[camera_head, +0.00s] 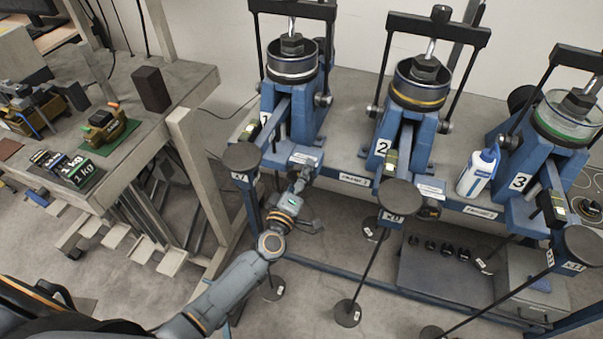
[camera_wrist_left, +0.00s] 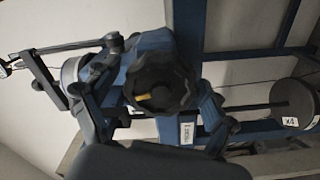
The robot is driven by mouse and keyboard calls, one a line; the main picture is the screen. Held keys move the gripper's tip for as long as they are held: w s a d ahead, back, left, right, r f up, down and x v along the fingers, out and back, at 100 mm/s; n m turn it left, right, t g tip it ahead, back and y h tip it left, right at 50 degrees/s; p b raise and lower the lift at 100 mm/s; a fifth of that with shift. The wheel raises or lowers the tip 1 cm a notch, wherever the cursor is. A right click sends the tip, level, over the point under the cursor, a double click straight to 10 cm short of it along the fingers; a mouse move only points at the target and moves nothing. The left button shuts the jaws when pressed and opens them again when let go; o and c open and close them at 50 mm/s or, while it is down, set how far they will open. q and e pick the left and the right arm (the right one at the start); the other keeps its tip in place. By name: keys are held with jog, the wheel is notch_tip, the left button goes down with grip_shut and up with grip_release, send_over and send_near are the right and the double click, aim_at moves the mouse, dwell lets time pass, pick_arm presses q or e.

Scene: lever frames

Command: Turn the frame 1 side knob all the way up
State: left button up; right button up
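Frame 1 is the blue lever frame (camera_head: 283,118) at the left of the row, marked with a 1. Its side knob (camera_wrist_left: 160,85) is black and lobed, with a small yellow mark left of its middle, and fills the centre of the left wrist view. In the head view I cannot make out the knob near my gripper. My left gripper (camera_head: 303,178) is at the low front of frame 1. In the wrist view its dark fingers appear spread on either side of the knob; contact cannot be told. My right gripper is not in view.
Frame 2 (camera_head: 408,140) and frame 3 (camera_head: 545,160) stand to the right, with a white bottle (camera_head: 477,172) between them. A workbench (camera_head: 180,85) stands at the left.

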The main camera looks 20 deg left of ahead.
pick_arm(q)
jog(key=s+p, duration=0.1)
jog(key=s, duration=0.5)
jog(key=shift+s+a, duration=0.15)
jog(key=shift+s, duration=0.1)
